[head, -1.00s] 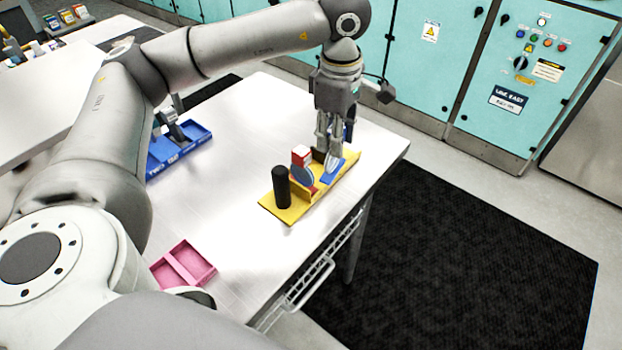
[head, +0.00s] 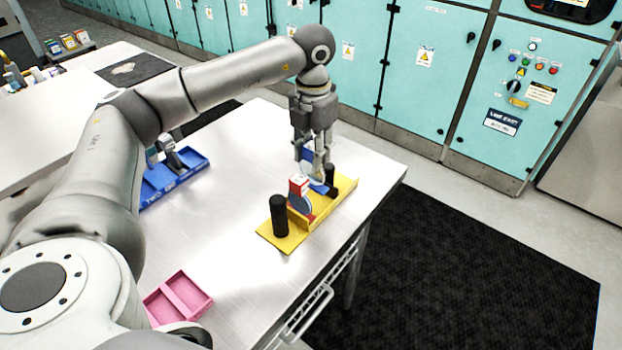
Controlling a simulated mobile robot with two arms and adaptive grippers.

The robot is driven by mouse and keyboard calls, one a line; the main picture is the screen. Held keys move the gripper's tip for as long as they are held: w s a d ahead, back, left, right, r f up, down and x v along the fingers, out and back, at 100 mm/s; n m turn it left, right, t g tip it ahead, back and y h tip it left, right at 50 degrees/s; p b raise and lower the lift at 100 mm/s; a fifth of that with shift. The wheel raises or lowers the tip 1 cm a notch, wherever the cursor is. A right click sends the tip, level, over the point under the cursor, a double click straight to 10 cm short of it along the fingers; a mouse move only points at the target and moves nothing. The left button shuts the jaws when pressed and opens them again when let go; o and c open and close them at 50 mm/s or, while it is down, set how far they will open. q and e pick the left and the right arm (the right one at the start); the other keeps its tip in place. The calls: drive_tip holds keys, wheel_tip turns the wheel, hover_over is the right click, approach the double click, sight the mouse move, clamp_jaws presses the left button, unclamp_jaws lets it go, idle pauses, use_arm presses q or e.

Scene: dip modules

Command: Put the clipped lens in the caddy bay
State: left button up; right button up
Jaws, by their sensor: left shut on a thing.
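My left gripper (head: 314,172) points down over the far end of the yellow stand (head: 283,243) on the table. It is shut on a blue piece (head: 308,154), which looks like the clipped lens; the fingers hide much of it. A red-and-white block (head: 298,186) with a bluish disc (head: 301,204) stands in the yellow stand, just in front of the gripper. A blue tray (head: 160,190) and a pink two-bay tray (head: 183,304) lie to the left. I cannot tell which one is the caddy. My right gripper is not in view.
A black post (head: 279,216) rises at the near end of the stand, a shorter one (head: 330,175) at its far end. Grey parts (head: 172,155) stand in the blue tray, partly hidden by my arm. The table (head: 235,240) is clear between trays and stand.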

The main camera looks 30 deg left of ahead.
sight(312, 183)
use_arm(q)
wheel_tip(312, 183, down, 2)
wheel_tip(312, 183, down, 3)
drive_tip(key=shift+f+p, duration=0.1)
drive_tip(key=shift+p, duration=0.55)
drive_tip(key=shift+f, duration=0.4)
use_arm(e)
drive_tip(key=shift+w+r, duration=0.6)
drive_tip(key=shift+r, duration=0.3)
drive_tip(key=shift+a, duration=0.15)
use_arm(q)
drive_tip(key=shift+f, duration=0.15)
drive_tip(key=o, duration=1.2)
drive_tip(key=shift+c, duration=0.2)
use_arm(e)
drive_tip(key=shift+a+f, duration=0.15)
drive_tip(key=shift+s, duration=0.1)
